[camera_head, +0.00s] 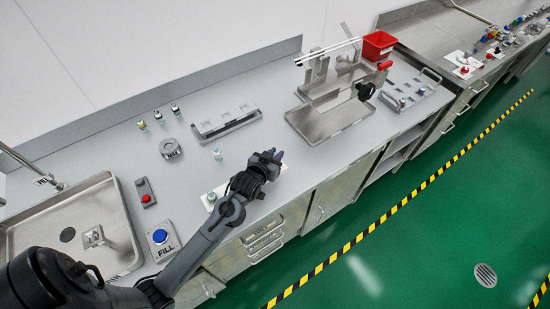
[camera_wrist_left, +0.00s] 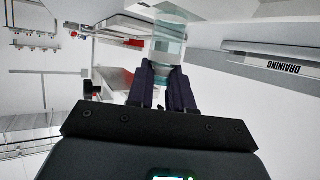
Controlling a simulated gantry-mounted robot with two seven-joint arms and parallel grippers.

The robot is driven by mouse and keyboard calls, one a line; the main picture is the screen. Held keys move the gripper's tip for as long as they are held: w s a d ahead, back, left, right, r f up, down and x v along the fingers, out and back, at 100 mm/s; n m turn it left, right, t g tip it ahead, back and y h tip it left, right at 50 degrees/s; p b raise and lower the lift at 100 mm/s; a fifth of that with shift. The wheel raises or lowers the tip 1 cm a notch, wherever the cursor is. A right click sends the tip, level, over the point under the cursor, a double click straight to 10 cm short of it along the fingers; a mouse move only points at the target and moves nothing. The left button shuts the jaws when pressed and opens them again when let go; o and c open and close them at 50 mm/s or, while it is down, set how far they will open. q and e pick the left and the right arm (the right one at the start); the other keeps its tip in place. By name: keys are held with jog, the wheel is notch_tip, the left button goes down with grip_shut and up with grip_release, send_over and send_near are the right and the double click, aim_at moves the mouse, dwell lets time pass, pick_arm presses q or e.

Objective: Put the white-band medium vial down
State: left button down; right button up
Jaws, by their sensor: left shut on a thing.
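My left gripper (camera_head: 272,157) is over the front part of the counter, near its front edge. In the left wrist view its two dark fingers (camera_wrist_left: 165,88) are shut on a clear, pale bluish glass vial (camera_wrist_left: 168,45). The vial sticks out past the fingertips, and its far end is pale. In the head view the gripper mostly hides the held vial, so I cannot tell its band or its height above the counter. My right gripper is not in view.
A white mat (camera_head: 232,184) with a vial (camera_head: 211,197) lies under my left arm. Another vial (camera_head: 217,154) stands behind it. Several vials (camera_head: 158,116) stand farther back, near a metal rack (camera_head: 226,124). The washer (camera_head: 333,117) stands to the right, the sink (camera_head: 75,230) to the left.

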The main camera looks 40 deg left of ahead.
pick_arm(q)
jog(key=shift+f, duration=0.8)
jog(key=shift+f, duration=0.1)
jog(key=c, duration=1)
grip_release()
